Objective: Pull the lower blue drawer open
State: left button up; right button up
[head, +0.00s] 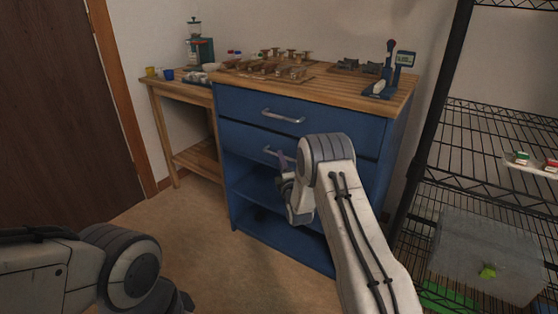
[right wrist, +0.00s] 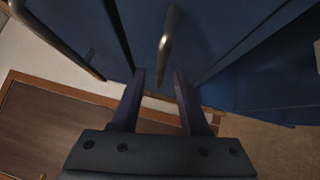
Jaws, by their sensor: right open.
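The blue cabinet (head: 315,104) has two drawers above open shelves. The lower blue drawer (head: 238,137) looks flush with the cabinet front, and my right arm covers its right part. Its metal handle (head: 270,151) shows just left of my right gripper (head: 283,162). In the right wrist view the lower handle (right wrist: 166,42) runs down to between the open fingertips of my right gripper (right wrist: 159,78). The fingers stand on either side of its near end, with gaps. My left gripper (head: 180,302) is only partly seen at the bottom edge, dark and unclear.
The upper drawer's handle (head: 283,116) is above, and that drawer looks shut. Trays of small parts and a blue device (head: 380,88) stand on the wooden top. A wire rack (head: 480,140) stands close on the right. The floor (head: 200,230) in front is clear.

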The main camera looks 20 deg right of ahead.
pick_arm(q)
jog(key=shift+f+b, duration=0.3)
jog(key=shift+f, duration=0.15)
pick_arm(e)
jog(key=shift+w+d+r, duration=0.1)
jog(key=shift+w, duration=0.7)
jog(key=shift+w+d+r, duration=0.1)
jog(key=shift+w, duration=0.7)
grip_shut()
